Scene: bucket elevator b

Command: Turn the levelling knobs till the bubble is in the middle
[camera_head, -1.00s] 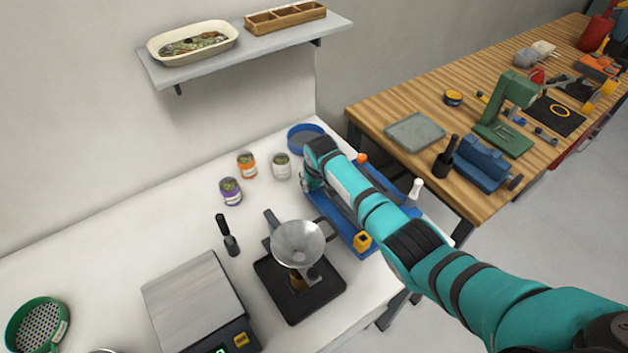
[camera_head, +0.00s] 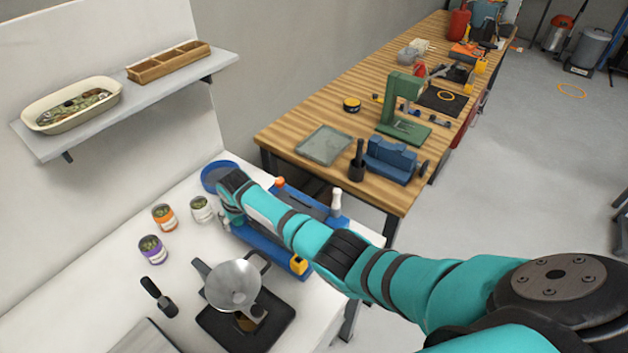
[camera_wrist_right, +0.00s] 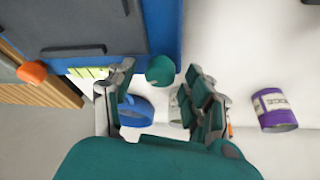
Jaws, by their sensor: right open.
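A blue bench device (camera_head: 262,243) stands on the white table, partly hidden by my right arm. In the head view it has an orange knob (camera_head: 280,182), a white-topped handle (camera_head: 336,200) and a yellow part (camera_head: 299,265). My right gripper (camera_wrist_right: 160,72) is open at the device's edge. The wrist view shows a round green knob (camera_wrist_right: 159,69) between its fingertips; I cannot tell whether they touch it. The orange knob (camera_wrist_right: 32,72) and a yellow-green strip (camera_wrist_right: 88,73), perhaps the level, also show there. The bubble cannot be made out. My left gripper is not in view.
A metal funnel (camera_head: 233,284) on a black stand is in front. A wooden workbench (camera_head: 290,140) with tools stands behind to the right.

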